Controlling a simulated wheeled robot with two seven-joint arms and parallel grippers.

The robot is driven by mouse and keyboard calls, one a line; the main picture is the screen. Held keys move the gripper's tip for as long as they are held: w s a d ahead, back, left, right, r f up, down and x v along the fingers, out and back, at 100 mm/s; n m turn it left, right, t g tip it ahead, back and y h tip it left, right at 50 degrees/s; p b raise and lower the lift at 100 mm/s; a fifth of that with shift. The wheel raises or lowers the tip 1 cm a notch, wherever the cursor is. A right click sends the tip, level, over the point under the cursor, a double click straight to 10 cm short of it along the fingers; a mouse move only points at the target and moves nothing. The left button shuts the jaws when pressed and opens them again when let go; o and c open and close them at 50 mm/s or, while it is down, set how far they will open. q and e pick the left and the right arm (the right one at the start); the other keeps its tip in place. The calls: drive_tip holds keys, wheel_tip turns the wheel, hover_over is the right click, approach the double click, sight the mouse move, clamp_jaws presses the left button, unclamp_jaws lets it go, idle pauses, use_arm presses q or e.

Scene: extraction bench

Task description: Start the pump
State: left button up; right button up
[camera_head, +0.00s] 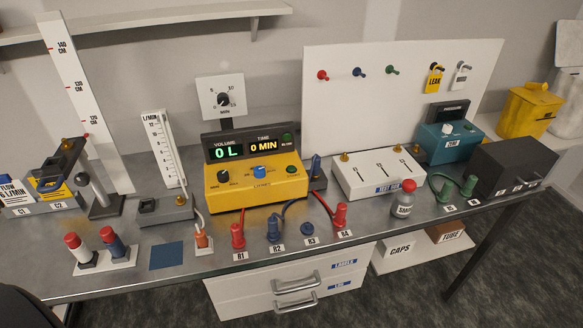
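The yellow pump unit (255,192) stands at the middle of the bench. Its front carries a black knob (223,176), a blue knob (260,172) and a green button (291,169). A display (247,148) behind it reads volume 0 L and time 0 MIN, with a dark green round part (287,138) at its right end. A small dial gauge (221,98) stands behind. Neither of my grippers shows in the head view.
Red and blue connectors (237,237) line the front edge, with hoses. A flowmeter (164,150) stands left. A blue square (166,255) lies on the bench (205,268).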

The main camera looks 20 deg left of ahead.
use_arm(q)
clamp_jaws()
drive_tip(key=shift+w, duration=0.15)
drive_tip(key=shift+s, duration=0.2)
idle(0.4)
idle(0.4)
